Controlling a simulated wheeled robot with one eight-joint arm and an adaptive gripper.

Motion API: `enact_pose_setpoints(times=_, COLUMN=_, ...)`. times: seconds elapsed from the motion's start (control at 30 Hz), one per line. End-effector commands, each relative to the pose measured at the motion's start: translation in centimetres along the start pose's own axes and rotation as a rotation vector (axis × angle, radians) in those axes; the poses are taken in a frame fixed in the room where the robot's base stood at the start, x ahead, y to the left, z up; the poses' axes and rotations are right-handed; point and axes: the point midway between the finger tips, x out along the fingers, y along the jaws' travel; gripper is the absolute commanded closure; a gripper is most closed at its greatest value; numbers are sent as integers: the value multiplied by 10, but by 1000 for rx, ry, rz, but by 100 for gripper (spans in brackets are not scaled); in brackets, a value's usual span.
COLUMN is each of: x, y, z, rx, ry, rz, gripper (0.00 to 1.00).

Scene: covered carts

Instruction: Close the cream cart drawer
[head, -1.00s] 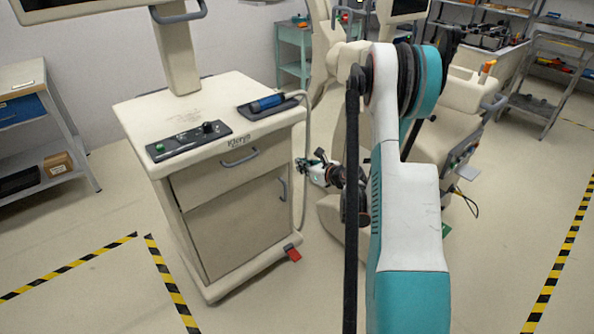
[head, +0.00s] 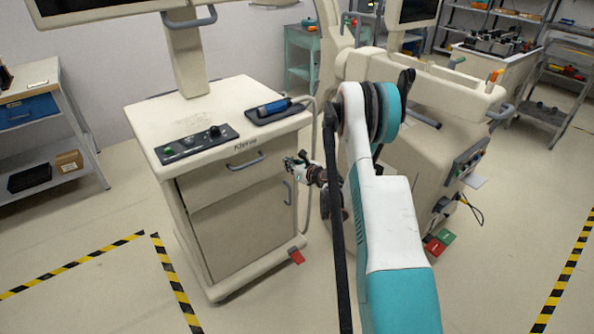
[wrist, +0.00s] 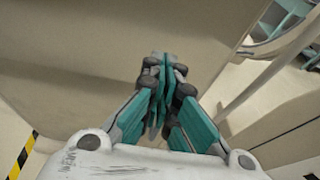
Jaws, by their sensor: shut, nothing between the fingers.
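The cream cart (head: 145,125) stands left of centre in the head view. Its drawer (head: 215,180) is under the top, with a grey bar handle (head: 245,162) on its front. How far the drawer stands out is hard to tell from this angle. My gripper (head: 288,163) is in front of the right end of the drawer front, right of the handle. I cannot tell whether it touches. In the wrist view my gripper (wrist: 163,68) has its fingers together and empty, before a plain cream surface.
A door with an upright handle (head: 288,192) is below the drawer. A control panel (head: 197,145) and a tray with a blue tool (head: 274,107) lie on top. A red pedal (head: 297,256) juts out at the base. Another cream machine (head: 410,140) stands behind my arm.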

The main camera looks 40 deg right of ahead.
Motion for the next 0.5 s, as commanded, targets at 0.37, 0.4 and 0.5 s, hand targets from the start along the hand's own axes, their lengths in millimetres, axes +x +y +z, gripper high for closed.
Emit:
enact_pose_setpoints(times=0.37, x=26, y=0, z=8, rx=0, ry=0, rz=0, gripper=100)
enact_pose_setpoints(times=0.4, x=26, y=0, z=9, rx=0, ry=0, rz=0, gripper=100)
enact_pose_setpoints(times=0.5, x=26, y=0, z=9, rx=0, ry=0, rz=0, gripper=100)
